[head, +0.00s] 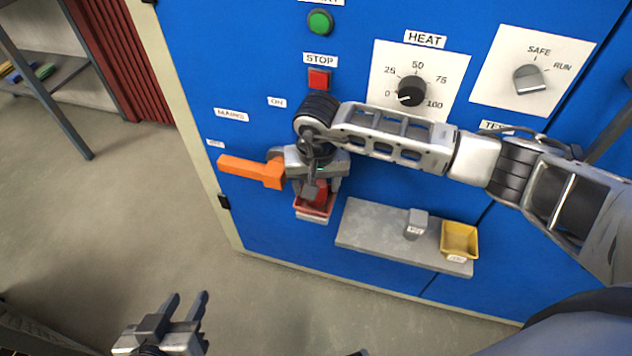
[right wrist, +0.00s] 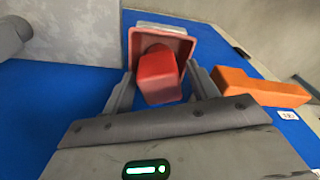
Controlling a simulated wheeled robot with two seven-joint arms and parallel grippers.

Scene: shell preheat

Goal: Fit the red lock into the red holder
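The red holder (head: 314,211) is a small open tray on the blue panel, below my right gripper; its rim also shows in the right wrist view (right wrist: 182,43). The red lock (right wrist: 158,78) is a block between the right fingers, its far end in the mouth of the holder. How deep it sits cannot be told. My right gripper (right wrist: 160,84) has its fingers apart, with a narrow gap on each side of the lock. In the head view the right gripper partly hides the lock and holder. My left gripper (head: 184,306) is open and empty, low over the floor.
An orange handle (head: 250,170) sticks out just left of the right gripper. A grey shelf (head: 375,228) at right carries a grey block (head: 416,222) and a yellow holder (head: 459,240). Above are a red stop button (head: 319,79) and a heat knob (head: 411,91).

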